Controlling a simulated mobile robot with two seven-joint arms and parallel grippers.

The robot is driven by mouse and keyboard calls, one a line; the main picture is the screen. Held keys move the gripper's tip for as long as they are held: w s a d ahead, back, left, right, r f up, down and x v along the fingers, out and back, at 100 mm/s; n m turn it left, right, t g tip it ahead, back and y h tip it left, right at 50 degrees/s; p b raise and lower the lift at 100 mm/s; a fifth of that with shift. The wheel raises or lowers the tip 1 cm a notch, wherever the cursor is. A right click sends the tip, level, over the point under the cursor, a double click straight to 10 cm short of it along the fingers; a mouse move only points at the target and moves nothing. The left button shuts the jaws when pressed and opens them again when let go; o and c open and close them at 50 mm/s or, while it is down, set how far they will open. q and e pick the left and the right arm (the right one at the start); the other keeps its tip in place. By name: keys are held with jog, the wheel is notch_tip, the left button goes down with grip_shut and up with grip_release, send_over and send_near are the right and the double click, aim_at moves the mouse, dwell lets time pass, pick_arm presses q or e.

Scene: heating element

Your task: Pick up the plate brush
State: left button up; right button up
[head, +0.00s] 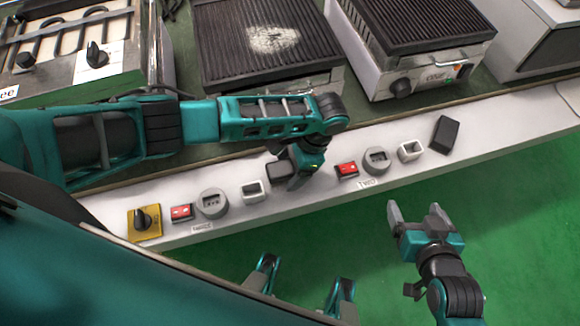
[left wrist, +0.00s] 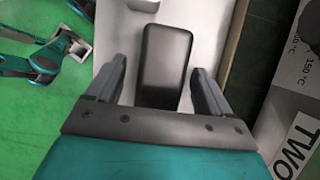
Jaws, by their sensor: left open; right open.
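No clear bristles show, so I cannot tell for sure which thing is the plate brush. A dark rounded block (head: 278,174) lies on the white ledge below the grills, partly hidden by my left gripper (head: 298,172). In the left wrist view the black block (left wrist: 167,60) lies between the spread fingers of my left gripper (left wrist: 158,88), which is open and holds nothing. A similar dark block (head: 445,134) lies further right on the ledge. My right gripper (head: 416,215) is open and empty over the green floor.
The ledge (head: 320,196) carries red switches (head: 346,169), grey dials (head: 213,202), white square sockets (head: 410,151) and a yellow knob panel (head: 145,220). A ribbed grill (head: 222,62) with a pale patch and another grill (head: 425,35) stand behind. Green floor (head: 500,230) is clear at right.

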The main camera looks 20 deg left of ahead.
pick_arm(q)
jog(key=shift+c, duration=0.5)
jog(key=c, duration=1.1)
jog(key=shift+r, duration=0.1)
jog(key=shift+w+r, duration=0.1)
jog(key=shift+r, duration=0.05)
notch_tip(320, 180, up, 13)
jog(key=p, duration=0.4)
notch_tip(320, 180, up, 6)
jog(key=p, duration=0.2)
send_over(290, 165)
jog(key=shift+r+p, duration=0.4)
jog(key=shift+r, duration=0.15)
pick_arm(e)
jog(key=shift+h, duration=0.3)
jog(key=shift+s+d+r, duration=0.15)
jog(key=shift+d+r, duration=0.05)
jog(key=shift+r, duration=0.65)
jog(key=shift+s+d+r, duration=0.1)
jog(key=shift+d+r, duration=0.15)
jog(key=shift+r, duration=0.6)
jog(key=shift+s+d+r, duration=0.15)
jog(key=shift+d+r, duration=0.05)
jog(key=shift+r, duration=0.65)
